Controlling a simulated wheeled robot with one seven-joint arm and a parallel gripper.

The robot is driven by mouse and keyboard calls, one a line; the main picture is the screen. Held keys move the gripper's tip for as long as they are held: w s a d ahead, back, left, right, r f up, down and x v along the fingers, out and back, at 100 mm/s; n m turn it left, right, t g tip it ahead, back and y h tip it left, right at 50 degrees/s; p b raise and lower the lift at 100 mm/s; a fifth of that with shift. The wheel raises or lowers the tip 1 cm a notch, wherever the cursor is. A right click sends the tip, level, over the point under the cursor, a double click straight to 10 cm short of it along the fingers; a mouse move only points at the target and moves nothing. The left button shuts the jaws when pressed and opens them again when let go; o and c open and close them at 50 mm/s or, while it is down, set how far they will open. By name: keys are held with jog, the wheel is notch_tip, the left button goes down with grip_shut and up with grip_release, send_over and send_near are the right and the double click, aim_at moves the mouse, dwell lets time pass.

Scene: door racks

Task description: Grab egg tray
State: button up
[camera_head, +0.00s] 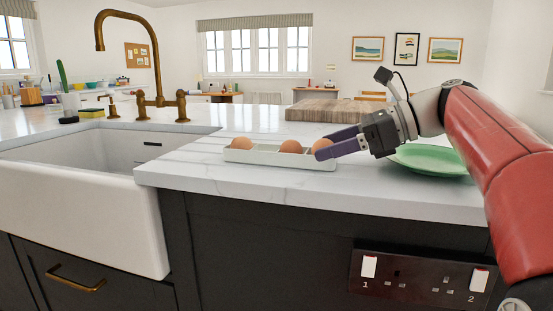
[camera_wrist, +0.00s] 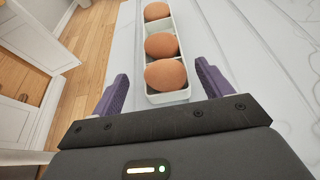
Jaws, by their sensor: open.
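The egg tray (camera_head: 252,157) is a long white tray with three brown eggs in separate compartments. It lies on the white counter near the front edge. In the wrist view the tray (camera_wrist: 178,27) runs away from me, with its near end between my fingertips. My gripper (camera_head: 322,149) is open at the tray's right end, with its purple fingers pointing left. In the wrist view one finger of my gripper (camera_wrist: 160,80) is on each side of the tray, with gaps on both sides. The finger in front partly hides the right egg in the head view.
A green plate (camera_head: 430,160) lies under and behind my arm on the right. A wooden board (camera_head: 335,111) lies behind the tray. A white sink (camera_head: 85,200) with a brass tap (camera_head: 155,70) is on the left. The counter's front edge is close to the tray.

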aim_at(309, 153)
jog(key=b+x, duration=0.1)
jog(key=x, duration=0.4)
jog(key=shift+w+f, duration=0.2)
jog(key=shift+w, duration=0.05)
jog(key=shift+c, duration=0.2)
jog(key=c, duration=1)
jog(key=shift+r, duration=0.1)
jog(key=shift+c, duration=0.2)
